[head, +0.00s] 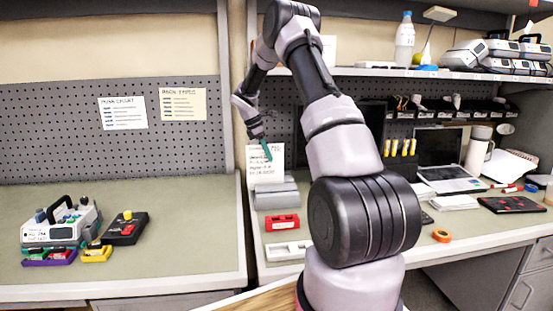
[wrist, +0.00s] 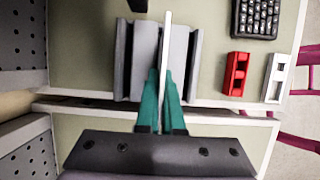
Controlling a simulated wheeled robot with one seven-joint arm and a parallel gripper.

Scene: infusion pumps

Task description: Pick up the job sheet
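The job sheet (head: 262,168) is a white upright sheet with printed lines, at the grey slotted holder (head: 276,198) on the right-hand bench. In the wrist view the sheet (wrist: 166,42) shows edge-on as a thin white strip between the two grey halves of the holder (wrist: 144,60). My gripper (head: 267,151) is at the sheet's upper edge. In the wrist view its teal fingers (wrist: 162,90) lie close on both sides of the sheet, shut on it. Whether the sheet's lower edge still rests in the holder cannot be told.
A red block (head: 282,222) and a white tray (head: 288,250) lie in front of the holder. A keyboard (wrist: 258,16) is nearby. A laptop (head: 445,175) and an orange tape roll (head: 441,235) are further right. A pump (head: 60,224) stands on the left bench, which is otherwise mostly clear.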

